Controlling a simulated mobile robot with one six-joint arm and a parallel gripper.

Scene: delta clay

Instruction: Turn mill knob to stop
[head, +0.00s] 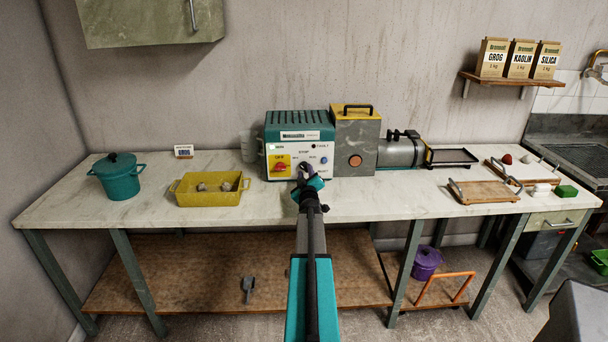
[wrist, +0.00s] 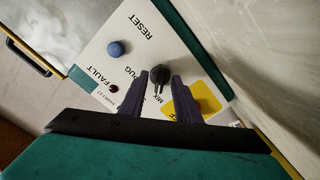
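The mill is a teal machine (head: 300,127) on the worktop, with a white control panel (head: 311,152) on its front. In the wrist view its black knob (wrist: 158,74) is on the panel (wrist: 130,37), with PUG and MIX lettering partly visible beside it. My gripper (head: 308,170) is at the panel in the head view and covers the knob there. In the wrist view my gripper (wrist: 160,80) is open, its dark fingers at either side of the knob. A gap shows at the right finger; contact at the left finger is unclear. The knob's pointing direction is unclear.
A red switch on a yellow plate (head: 280,163) is left of my gripper. A blue button (wrist: 115,48) is near the RESET lettering. A yellow tray (head: 209,196) and teal pot (head: 121,178) stand to the left.

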